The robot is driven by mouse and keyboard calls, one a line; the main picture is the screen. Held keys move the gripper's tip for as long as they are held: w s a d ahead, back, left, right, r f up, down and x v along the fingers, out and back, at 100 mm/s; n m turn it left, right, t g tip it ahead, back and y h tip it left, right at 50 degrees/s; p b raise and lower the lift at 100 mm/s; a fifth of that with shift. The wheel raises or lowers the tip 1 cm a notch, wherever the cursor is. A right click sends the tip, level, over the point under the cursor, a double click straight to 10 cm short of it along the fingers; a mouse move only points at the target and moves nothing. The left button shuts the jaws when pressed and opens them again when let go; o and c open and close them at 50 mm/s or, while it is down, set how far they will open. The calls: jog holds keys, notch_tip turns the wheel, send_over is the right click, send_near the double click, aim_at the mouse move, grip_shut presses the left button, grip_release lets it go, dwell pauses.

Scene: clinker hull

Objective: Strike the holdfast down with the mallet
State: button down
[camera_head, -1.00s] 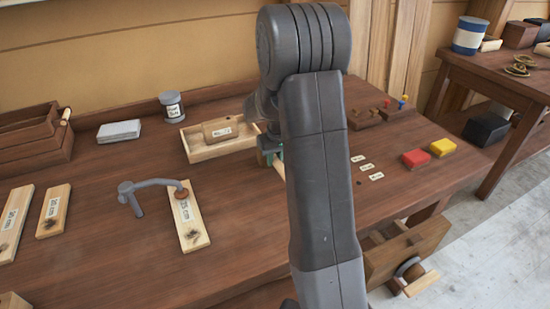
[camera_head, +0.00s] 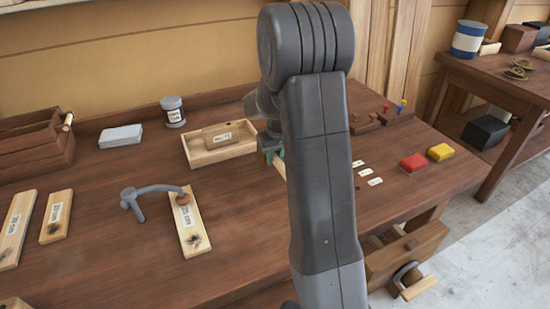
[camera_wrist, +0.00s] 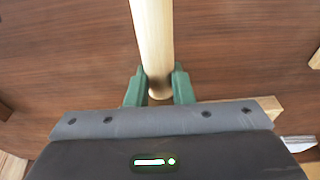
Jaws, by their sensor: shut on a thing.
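The holdfast (camera_head: 155,191) is a grey, hooked iron standing in the bench at the left. Its upright shank enters the bench top, and its arm reaches right to a brown pad on a labelled pale board (camera_head: 196,241). My gripper (camera_head: 272,156) is to the right of the holdfast, partly hidden behind my arm. In the wrist view its green fingers (camera_wrist: 159,84) are shut on a pale round wooden handle, the mallet handle (camera_wrist: 153,38). The mallet's head is not visible in either view.
Two labelled boards (camera_head: 57,216) lie left of the holdfast. A grey tin (camera_head: 173,112) stands at the back. Red (camera_head: 413,163) and yellow (camera_head: 440,152) blocks lie at the right.

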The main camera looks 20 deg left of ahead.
notch_tip(320, 180, up, 6)
jog(key=p, duration=0.3)
jog(key=shift+r, duration=0.2)
jog(key=c, duration=1.8)
grip_release()
jog(key=shift+f, duration=0.1)
grip_shut()
